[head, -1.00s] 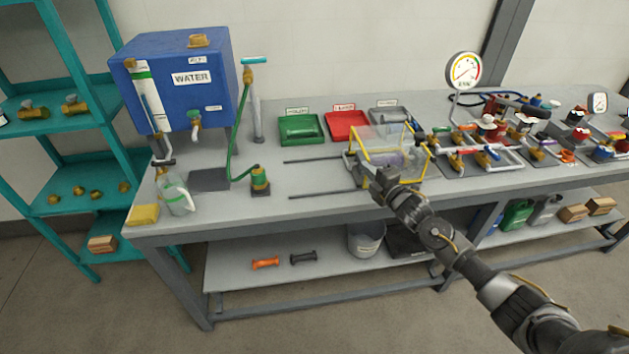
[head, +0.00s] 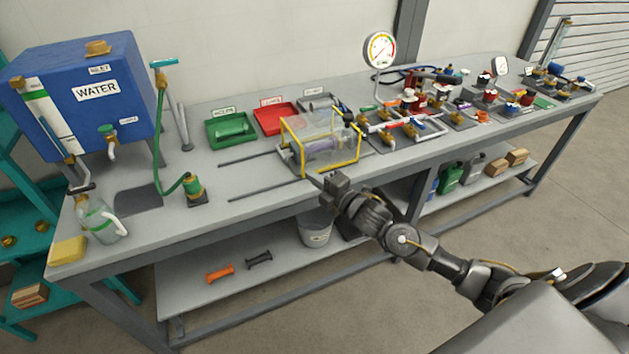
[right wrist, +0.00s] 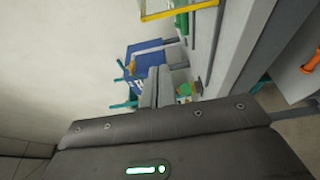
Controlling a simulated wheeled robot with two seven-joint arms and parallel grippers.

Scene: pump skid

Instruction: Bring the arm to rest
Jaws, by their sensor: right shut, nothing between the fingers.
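My right arm comes in from the lower right in the head view. Its gripper (head: 322,184) is shut and empty, in front of the bench's front edge, just below the yellow-framed clear guard (head: 345,165). In the right wrist view the shut fingers (right wrist: 153,88) point toward the blue water tank (right wrist: 150,62), and the yellow frame (right wrist: 178,10) shows at the top. The gripper looks apart from the guard. My left gripper is not in view.
The grey bench (head: 250,205) holds the blue water tank (head: 90,90), a green tray (head: 230,129), a red tray (head: 275,118) and valve pipework (head: 400,128). A grey bucket (head: 315,232) stands on the lower shelf. The floor in front of the bench is clear.

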